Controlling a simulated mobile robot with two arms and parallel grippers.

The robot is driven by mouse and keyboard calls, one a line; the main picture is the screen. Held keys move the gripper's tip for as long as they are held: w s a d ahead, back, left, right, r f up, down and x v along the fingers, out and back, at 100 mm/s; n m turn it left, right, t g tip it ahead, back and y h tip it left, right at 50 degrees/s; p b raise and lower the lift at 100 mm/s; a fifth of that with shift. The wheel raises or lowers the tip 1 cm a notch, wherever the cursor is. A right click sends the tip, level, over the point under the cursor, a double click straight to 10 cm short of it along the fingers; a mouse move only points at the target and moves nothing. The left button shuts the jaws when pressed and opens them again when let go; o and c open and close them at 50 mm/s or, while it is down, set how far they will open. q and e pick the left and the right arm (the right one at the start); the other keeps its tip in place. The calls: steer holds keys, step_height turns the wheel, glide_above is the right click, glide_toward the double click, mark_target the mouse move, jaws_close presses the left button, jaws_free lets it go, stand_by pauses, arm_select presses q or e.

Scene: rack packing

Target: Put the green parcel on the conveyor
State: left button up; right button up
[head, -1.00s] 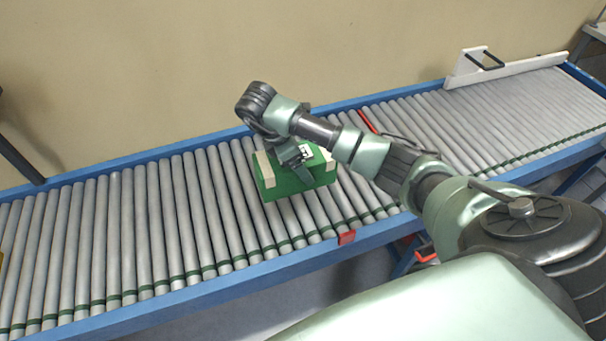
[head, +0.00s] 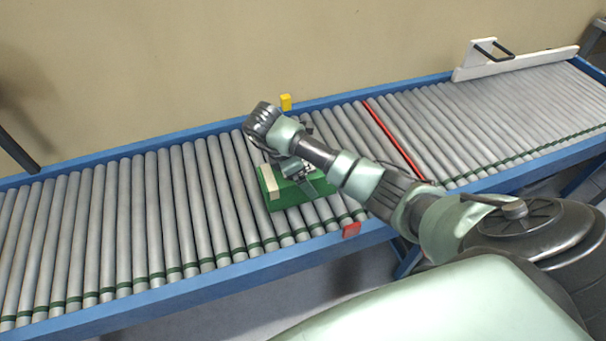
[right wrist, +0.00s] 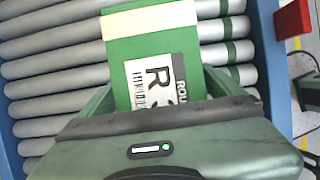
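The green parcel (head: 284,202) is a box with cream bands and a white printed label. It is at the conveyor's (head: 132,235) roller bed, near the middle of the head view. It looks level and at or very close to the rollers; its underside is hidden. My right gripper (head: 303,176) is over it, pointing down. In the right wrist view the parcel (right wrist: 150,52) lies between the fingers (right wrist: 160,90), one along each side and apparently touching, so the gripper looks shut on it. My left gripper is out of view.
Blue rails edge the conveyor. A red block (head: 351,230) is on the near rail and a yellow block (head: 286,102) on the far rail. A red strip (head: 395,139) crosses the bed. A white bracket (head: 490,60) stands at far right. The rollers left of the parcel are clear.

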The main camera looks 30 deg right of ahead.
steer(key=shift+a+r, duration=0.1)
steer(key=shift+r, duration=0.15)
steer(key=p+v, duration=0.5)
steer(key=v, duration=0.5)
steer(key=shift+v, duration=0.75)
steer(key=shift+a, duration=0.1)
